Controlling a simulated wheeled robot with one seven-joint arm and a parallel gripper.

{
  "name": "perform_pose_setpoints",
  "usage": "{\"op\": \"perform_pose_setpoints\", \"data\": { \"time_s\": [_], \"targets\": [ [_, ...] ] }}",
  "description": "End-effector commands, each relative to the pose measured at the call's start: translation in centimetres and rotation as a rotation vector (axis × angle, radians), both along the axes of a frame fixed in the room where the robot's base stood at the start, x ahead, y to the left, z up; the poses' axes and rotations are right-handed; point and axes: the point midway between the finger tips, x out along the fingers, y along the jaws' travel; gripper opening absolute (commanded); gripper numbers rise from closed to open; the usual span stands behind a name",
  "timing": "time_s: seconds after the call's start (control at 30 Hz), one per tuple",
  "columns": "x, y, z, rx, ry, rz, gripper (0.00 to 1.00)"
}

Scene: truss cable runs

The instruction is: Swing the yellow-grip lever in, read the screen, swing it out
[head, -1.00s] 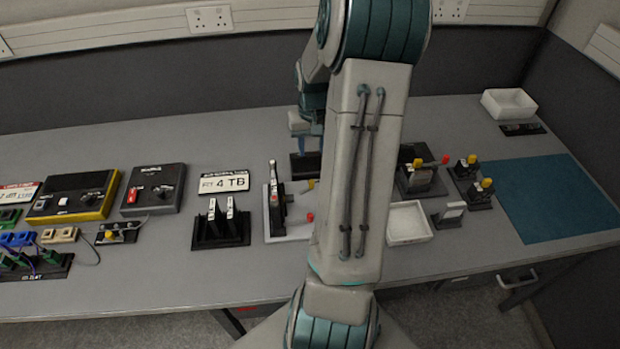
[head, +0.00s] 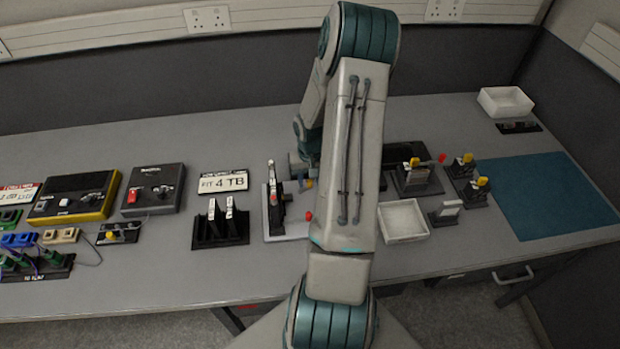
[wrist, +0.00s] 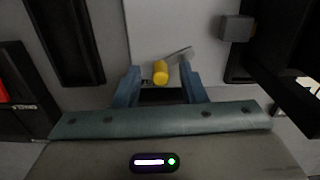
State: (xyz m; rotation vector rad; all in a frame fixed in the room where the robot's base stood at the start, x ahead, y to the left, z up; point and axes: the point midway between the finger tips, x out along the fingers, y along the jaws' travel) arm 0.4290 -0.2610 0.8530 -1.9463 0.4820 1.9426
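The yellow grip (wrist: 160,72) of the lever shows in the wrist view on the end of a thin metal arm (wrist: 180,56). My gripper (wrist: 159,68) is open, its two blue fingers on either side of the yellow grip with gaps visible; I cannot tell whether they are level with it. In the head view the yellow grip (head: 308,183) sits at the right side of a pale-based fixture (head: 288,235) with a black upright part (head: 275,186). My arm hides part of the fixture's right side. I cannot make out a lit screen in either view.
A red knob (head: 309,216) is on the same fixture, nearer the front. A white tray (head: 403,236) and yellow-topped fixtures (head: 414,180) are to the right. A teal mat (head: 550,195) is clear.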

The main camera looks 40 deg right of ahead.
Motion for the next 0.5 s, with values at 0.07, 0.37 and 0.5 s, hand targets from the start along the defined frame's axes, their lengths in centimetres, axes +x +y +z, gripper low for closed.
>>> {"op": "perform_pose_setpoints", "data": {
  "time_s": [0.07, 0.37, 0.5],
  "targets": [
    [0.01, 0.01, -0.13, 0.0, 0.0, 0.0, 0.38],
    [0.0, 0.01, -0.12, 0.0, 0.0, 0.0, 0.1],
    [-0.01, 0.01, -0.11, 0.0, 0.0, 0.0, 0.0]
  ]
}}
